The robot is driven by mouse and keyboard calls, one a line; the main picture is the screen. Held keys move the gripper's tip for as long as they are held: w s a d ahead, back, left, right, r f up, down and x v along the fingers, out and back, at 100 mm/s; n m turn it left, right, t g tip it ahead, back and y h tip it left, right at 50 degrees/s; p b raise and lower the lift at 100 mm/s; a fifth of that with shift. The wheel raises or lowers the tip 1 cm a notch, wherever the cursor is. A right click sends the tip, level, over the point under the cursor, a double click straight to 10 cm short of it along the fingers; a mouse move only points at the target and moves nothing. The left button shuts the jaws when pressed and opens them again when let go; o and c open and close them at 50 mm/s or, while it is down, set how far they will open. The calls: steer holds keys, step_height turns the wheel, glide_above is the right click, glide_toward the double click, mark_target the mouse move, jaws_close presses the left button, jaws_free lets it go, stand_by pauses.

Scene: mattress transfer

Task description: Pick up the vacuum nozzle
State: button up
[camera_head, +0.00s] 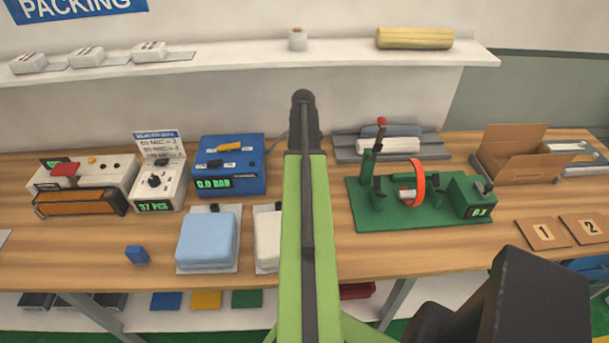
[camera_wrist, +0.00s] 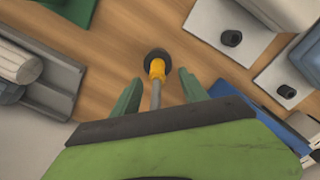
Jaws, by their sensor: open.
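The vacuum nozzle (camera_wrist: 157,66) shows in the wrist view as a yellow fitting with a round black cup, joined to a grey tube (camera_wrist: 156,97). My gripper (camera_wrist: 159,78) is open, with one green finger on each side of the nozzle and a gap on both sides. The nozzle appears between the fingertips; I cannot tell its height relative to them. In the head view my green arm hides the nozzle and the fingers. A blue unit reading 0.0 BAR (camera_head: 229,168) stands left of my arm.
A light blue pad (camera_head: 207,240) and a white pad (camera_head: 267,240) lie left of my arm. A green fixture with an orange ring (camera_head: 415,203) stands right. An open cardboard box (camera_head: 520,158) sits farther right. A shelf (camera_head: 240,59) runs above the wooden bench (camera_head: 345,262).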

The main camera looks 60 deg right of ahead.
steer(key=f+b, duration=0.4)
steer(key=f, duration=0.1)
steer(key=shift+d+f+b, duration=0.15)
steer(key=shift+d+b, duration=0.1)
steer(key=shift+b, duration=0.15)
steer(key=shift+r, duration=0.2)
steer(key=shift+c, duration=0.4)
jaws_close()
